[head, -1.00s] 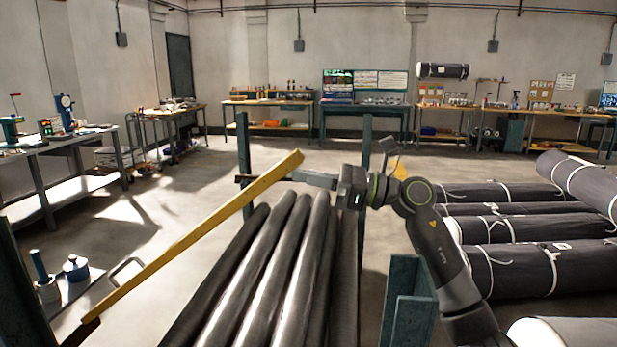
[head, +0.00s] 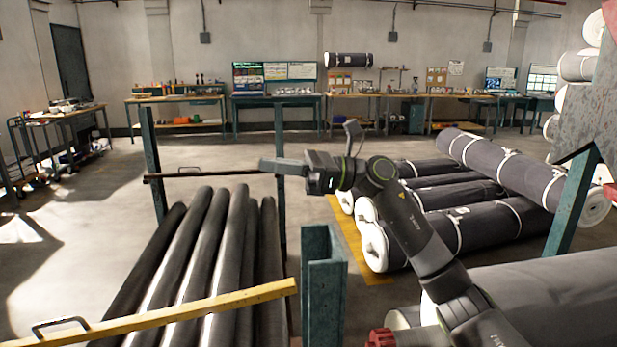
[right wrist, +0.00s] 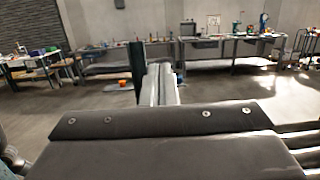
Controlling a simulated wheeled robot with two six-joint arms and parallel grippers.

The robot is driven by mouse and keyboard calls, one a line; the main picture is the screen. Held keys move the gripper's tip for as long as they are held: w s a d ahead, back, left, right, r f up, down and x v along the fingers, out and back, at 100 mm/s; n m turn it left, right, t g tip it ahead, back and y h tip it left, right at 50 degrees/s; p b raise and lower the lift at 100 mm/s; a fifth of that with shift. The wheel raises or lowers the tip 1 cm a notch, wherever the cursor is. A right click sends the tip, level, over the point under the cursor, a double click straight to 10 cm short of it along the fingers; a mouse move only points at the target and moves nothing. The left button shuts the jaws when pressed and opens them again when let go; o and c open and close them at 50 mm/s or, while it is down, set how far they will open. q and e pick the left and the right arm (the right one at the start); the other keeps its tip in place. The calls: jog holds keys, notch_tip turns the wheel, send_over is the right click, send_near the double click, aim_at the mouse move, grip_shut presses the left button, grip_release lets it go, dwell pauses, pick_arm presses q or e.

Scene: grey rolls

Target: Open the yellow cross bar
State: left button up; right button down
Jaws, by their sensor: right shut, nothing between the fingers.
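The yellow cross bar (head: 190,317) crosses the lower left of the head view. It slopes gently up to the right, over the near part of the dark rolls. Its right end stops just left of the teal channel-shaped post (head: 323,285), with a small gap in the picture. I cannot tell whether it touches the post. The bar's left end runs out of view. My right gripper (head: 266,165) is shut and empty, above the rolls and well beyond the bar. Its fingers also show in the right wrist view (right wrist: 160,84); I cannot make out the bar there. My left gripper is not in view.
Several dark rolls (head: 205,260) lie side by side between teal uprights (head: 153,165), with a thin dark rail (head: 205,173) behind. Wrapped rolls (head: 470,232) are stacked at the right. Workbenches (head: 275,104) line the back wall.

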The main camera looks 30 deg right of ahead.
pick_arm(q)
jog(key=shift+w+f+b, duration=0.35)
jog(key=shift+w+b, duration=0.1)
jog(key=shift+b, duration=0.15)
pick_arm(e)
jog(key=v, duration=0.6)
